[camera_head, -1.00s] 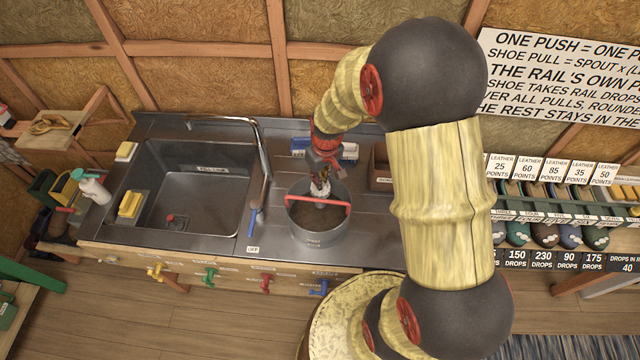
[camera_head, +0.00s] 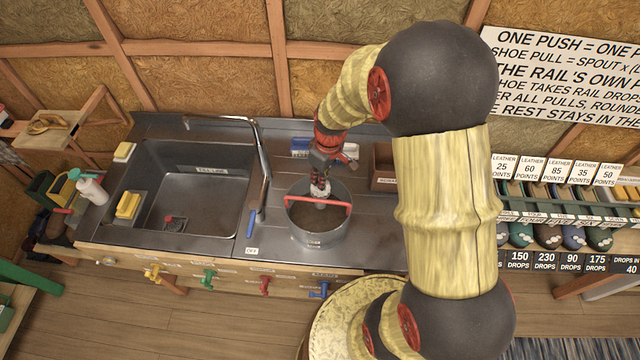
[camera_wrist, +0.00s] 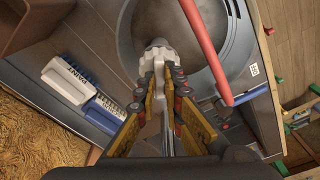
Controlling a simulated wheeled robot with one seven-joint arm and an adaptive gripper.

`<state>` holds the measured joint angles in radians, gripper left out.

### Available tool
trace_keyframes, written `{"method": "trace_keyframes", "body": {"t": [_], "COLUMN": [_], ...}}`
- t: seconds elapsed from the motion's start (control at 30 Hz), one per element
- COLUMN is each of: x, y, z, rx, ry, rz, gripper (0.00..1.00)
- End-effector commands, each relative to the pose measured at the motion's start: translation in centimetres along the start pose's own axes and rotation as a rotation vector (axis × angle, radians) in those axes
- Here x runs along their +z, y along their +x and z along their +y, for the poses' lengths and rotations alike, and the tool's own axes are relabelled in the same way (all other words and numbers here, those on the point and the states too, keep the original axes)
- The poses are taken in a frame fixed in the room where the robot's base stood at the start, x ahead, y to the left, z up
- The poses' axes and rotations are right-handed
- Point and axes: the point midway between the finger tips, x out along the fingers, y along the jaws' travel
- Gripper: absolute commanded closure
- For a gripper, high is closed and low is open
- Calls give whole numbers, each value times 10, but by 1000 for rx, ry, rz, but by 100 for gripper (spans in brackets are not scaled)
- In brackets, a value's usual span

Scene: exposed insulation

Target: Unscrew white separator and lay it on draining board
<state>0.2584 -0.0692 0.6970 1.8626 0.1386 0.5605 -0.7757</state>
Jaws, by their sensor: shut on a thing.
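The white separator (camera_wrist: 157,53) is a small knobbed piece between my gripper's fingertips, over the mouth of a round metal pot (camera_head: 320,236). It also shows in the head view as a small white shape (camera_head: 320,190) under my gripper (camera_head: 324,178). My gripper (camera_wrist: 160,75) points down and is shut on the separator. I cannot tell whether the separator still touches anything below. The pot stands on the ribbed metal draining board (camera_head: 372,235), right of the sink, with a red bar (camera_head: 335,202) across its top.
A sink (camera_head: 200,205) with a tall tap (camera_head: 262,150) lies to the left. White and blue boxes (camera_wrist: 70,80) lie behind the pot, and a brown bin (camera_head: 383,168) stands at the back right. Bare draining board shows right of the pot.

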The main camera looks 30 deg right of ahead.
Motion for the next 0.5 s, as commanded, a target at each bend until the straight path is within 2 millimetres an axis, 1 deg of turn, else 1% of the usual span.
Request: {"method": "trace_keyframes", "body": {"t": [0.5], "x": [0], "y": [1], "z": [0], "rx": [-27], "ry": [-222], "rz": [0], "gripper": [100]}}
